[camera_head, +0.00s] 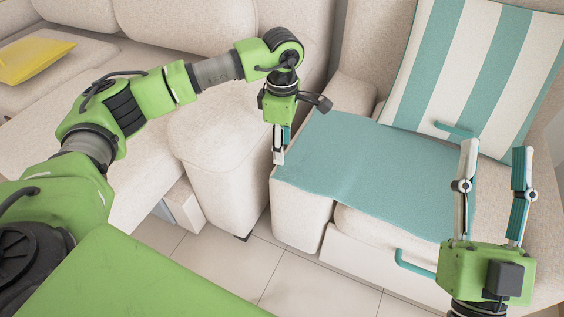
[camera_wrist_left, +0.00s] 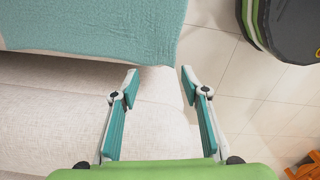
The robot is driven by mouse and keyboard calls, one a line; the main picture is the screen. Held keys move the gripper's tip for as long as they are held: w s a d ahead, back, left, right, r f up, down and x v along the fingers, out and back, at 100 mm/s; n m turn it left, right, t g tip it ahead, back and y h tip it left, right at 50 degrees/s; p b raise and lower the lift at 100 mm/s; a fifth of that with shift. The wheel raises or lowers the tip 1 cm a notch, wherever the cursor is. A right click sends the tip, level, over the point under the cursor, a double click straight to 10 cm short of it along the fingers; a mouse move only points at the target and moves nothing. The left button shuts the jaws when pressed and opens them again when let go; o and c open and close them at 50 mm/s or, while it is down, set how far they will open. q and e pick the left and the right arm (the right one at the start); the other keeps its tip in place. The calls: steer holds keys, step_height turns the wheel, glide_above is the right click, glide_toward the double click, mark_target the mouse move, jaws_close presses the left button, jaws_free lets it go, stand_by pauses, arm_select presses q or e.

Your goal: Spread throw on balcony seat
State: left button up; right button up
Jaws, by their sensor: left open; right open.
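The teal throw (camera_head: 375,172) lies nearly flat across the beige seat, its front-left corner by the left armrest. In the left wrist view the throw (camera_wrist_left: 105,28) fills the upper left, with its edge just beyond the fingertips. My left gripper (camera_head: 279,158) is over the throw's left corner, pointing down; in its wrist view its fingers (camera_wrist_left: 159,76) are apart with nothing between them. My right gripper (camera_head: 495,154) is open and empty at the right, in front of the throw's right end, which it partly hides.
A teal-and-white striped cushion (camera_head: 478,70) leans on the backrest behind the throw. Curved teal bars (camera_head: 412,266) show near the seat front and cushion. A yellow item (camera_head: 32,58) lies on the left sofa. Tiled floor (camera_head: 300,283) is open in front.

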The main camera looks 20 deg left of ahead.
mark_target(282, 173)
arm_select(q)
steer(key=shift+f, duration=3.9)
steer(key=shift+s+f, duration=0.1)
steer(key=shift+f, duration=0.05)
jaws_close()
steer(key=shift+r, duration=2.35)
